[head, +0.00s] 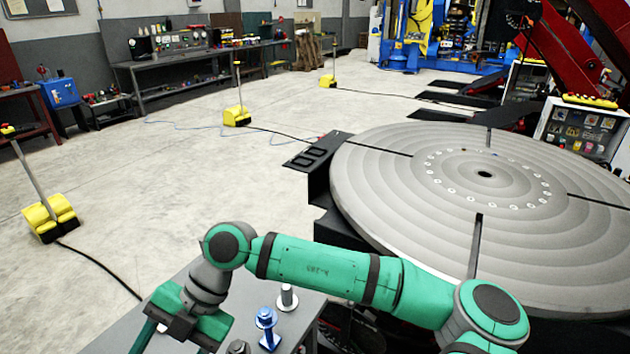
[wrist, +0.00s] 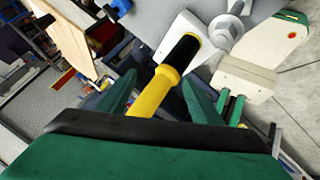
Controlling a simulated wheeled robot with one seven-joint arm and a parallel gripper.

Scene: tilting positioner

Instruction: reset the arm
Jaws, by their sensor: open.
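My green arm reaches across the bottom of the head view. My gripper (head: 146,334) is low at the left, by the edge of a grey bench (head: 300,322), and its fingers are partly cut off by the frame. In the wrist view my gripper (wrist: 160,98) shows two green fingers standing apart. A yellow and black handle (wrist: 160,88) appears between them; I see no finger clearly pressed on it, and its depth is hard to judge. The large round table of the positioner (head: 400,215) lies to the right of my arm, looking flat and empty.
A bolt also shows in the wrist view (wrist: 229,30). Yellow pedals (head: 50,215) and cables lie on the floor. The floor behind is mostly clear.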

